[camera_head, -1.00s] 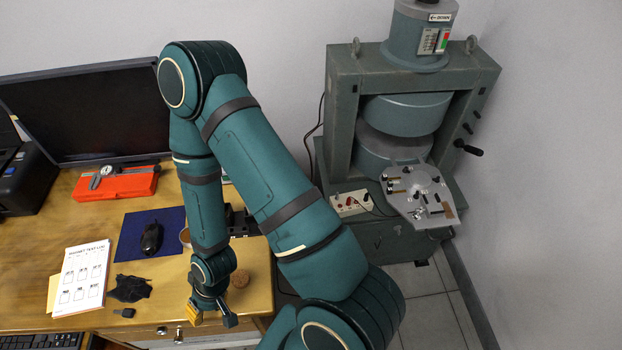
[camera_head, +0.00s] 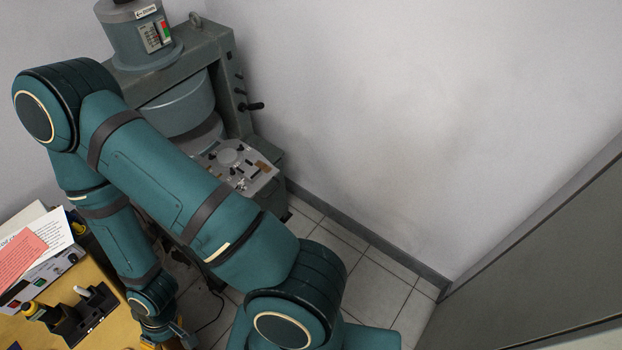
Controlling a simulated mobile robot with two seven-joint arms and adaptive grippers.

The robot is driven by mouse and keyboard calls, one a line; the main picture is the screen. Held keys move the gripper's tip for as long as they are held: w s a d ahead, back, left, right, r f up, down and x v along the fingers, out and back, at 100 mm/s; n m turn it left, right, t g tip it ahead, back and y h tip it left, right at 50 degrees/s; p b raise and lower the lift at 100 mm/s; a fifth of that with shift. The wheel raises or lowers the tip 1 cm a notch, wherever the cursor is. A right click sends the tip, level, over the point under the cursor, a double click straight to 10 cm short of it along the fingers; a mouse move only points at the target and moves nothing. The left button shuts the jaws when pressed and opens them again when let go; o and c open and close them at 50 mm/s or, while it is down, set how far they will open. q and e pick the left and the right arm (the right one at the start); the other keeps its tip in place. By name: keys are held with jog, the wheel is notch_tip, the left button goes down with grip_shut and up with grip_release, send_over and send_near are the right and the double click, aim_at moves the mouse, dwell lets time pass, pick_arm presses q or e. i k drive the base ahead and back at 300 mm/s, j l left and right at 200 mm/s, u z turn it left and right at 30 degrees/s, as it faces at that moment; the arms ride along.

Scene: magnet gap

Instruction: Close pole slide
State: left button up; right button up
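The grey-green magnet stands at upper left, its frame (camera_head: 222,75) partly behind my arm. Its upper round pole (camera_head: 180,108) hangs above a lower one (camera_head: 208,133), with a narrow dark gap between them. A grey plate with small knobs and fittings (camera_head: 240,162) juts out in front. I cannot tell which part is the pole slide. My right gripper (camera_head: 167,342) is at the bottom edge, well below the magnet and touching none of it. Its fingers look spread and empty, but their tips are cut off. My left gripper is out of view.
A black crank handle (camera_head: 255,106) sticks out from the magnet's right side. A wooden desk (camera_head: 100,328) with papers, a control box and a black holder is at lower left. Tiled floor (camera_head: 372,290) is clear at right. A grey panel (camera_head: 545,255) stands at far right.

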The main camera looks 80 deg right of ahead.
aim_at(255, 171)
jog(key=l+z, duration=0.15)
jog(key=z, duration=1.3)
jog(key=j+z, duration=0.15)
jog(key=z, duration=0.3)
jog(key=j+z, duration=0.15)
jog(key=z, duration=0.25)
jog(key=i+u, duration=0.15)
jog(key=u, duration=0.2)
jog(key=i+l+u, duration=0.15)
jog(key=u, duration=0.15)
